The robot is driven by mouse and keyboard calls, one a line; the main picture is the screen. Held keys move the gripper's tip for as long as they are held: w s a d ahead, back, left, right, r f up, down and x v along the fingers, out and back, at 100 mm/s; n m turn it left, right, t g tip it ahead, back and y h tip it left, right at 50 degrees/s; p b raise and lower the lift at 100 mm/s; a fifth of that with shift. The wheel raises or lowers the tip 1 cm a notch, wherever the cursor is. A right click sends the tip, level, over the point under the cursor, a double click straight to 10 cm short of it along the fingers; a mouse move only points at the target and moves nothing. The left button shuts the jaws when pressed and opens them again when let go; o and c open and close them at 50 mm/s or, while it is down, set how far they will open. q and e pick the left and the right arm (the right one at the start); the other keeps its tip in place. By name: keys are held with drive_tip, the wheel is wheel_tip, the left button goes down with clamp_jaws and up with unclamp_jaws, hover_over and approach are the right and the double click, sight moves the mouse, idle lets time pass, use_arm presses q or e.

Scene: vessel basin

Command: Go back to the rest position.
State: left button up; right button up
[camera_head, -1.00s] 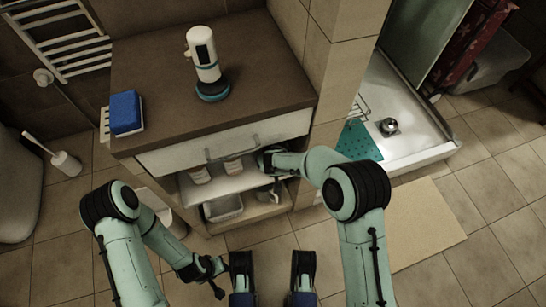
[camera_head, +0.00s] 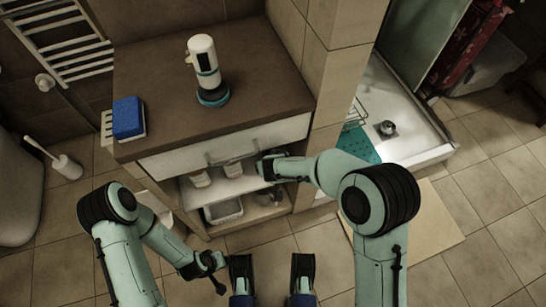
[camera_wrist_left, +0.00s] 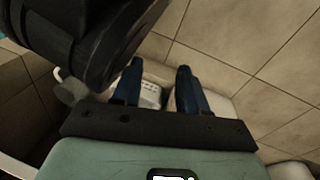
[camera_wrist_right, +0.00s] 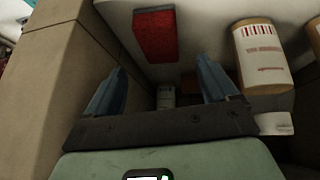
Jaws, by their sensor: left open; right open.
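My right gripper (camera_head: 266,168) is at the opening of the shelf below the drawer. In the right wrist view its blue fingers (camera_wrist_right: 162,65) are apart with nothing between them. A labelled bottle (camera_wrist_right: 262,58) stands to their right, and a red block (camera_wrist_right: 154,35) is beyond them. My left gripper (camera_head: 218,274) hangs low over the floor in front of the cabinet. In the left wrist view its fingers (camera_wrist_left: 159,72) are apart and empty, with the tiled floor and a pale object (camera_wrist_left: 151,94) behind them.
The cabinet top (camera_head: 165,75) bears a white dispenser (camera_head: 204,62) and a blue sponge (camera_head: 128,116). A toilet brush (camera_head: 67,166) is at the left. The floor at the right is mostly clear.

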drive_tip(key=s+d+f+m+g+y+p, duration=0.1)
drive_tip(key=s+d+g+p, duration=0.2)
drive_tip(key=s+p, duration=0.6)
drive_tip(key=s+d+f+m+g+y+p, duration=0.1)
drive_tip(key=s+d+m+g+y+p, duration=0.2)
drive_tip(key=s, duration=0.9)
use_arm(q)
drive_tip(key=s+d+r+g+p, duration=0.1)
drive_tip(key=s+d+r+p, duration=0.1)
drive_tip(key=r, duration=0.6)
drive_tip(key=s+d+r+h+p, duration=0.1)
drive_tip(key=s+d+r+p, duration=0.1)
drive_tip(key=r+p, duration=0.3)
drive_tip(key=s+d+r+m+g+p, duration=0.1)
drive_tip(key=r+p, duration=0.3)
drive_tip(key=r, duration=0.8)
drive_tip(key=shift+s+d+g+h, duration=0.3)
drive_tip(key=shift+s+d+h, duration=0.1)
drive_tip(key=shift+s+d, duration=0.1)
use_arm(e)
drive_tip(key=s+d+r+m, duration=0.1)
drive_tip(key=s+d+r, duration=0.1)
drive_tip(key=s, duration=0.4)
drive_tip(key=s+d+r+m+g, duration=0.1)
drive_tip(key=s+d+r+m, duration=0.1)
drive_tip(key=s, duration=0.5)
drive_tip(key=shift+d+r+h, duration=0.4)
drive_tip(key=shift+d+r, duration=0.4)
drive_tip(key=shift+d, duration=0.05)
drive_tip(key=shift+s, duration=0.1)
